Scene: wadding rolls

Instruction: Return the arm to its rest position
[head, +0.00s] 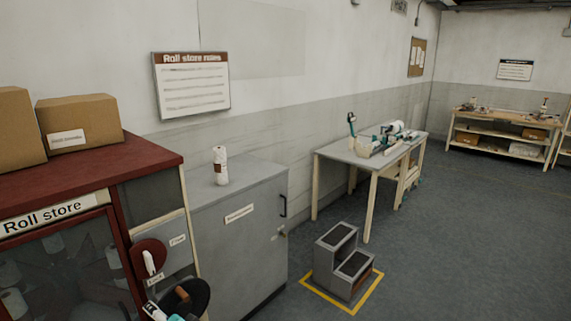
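A white wadding roll (220,168) with a brown band stands upright on the grey cabinet (240,212). No gripper is seen touching it.
The red-topped roll store (75,178) stands at left, with cardboard boxes (80,121) on top. A grey step stool (343,262) stands inside a yellow floor outline. A worktable (345,157) holds equipment. A shelved bench (500,123) is far right. The right-hand floor is open.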

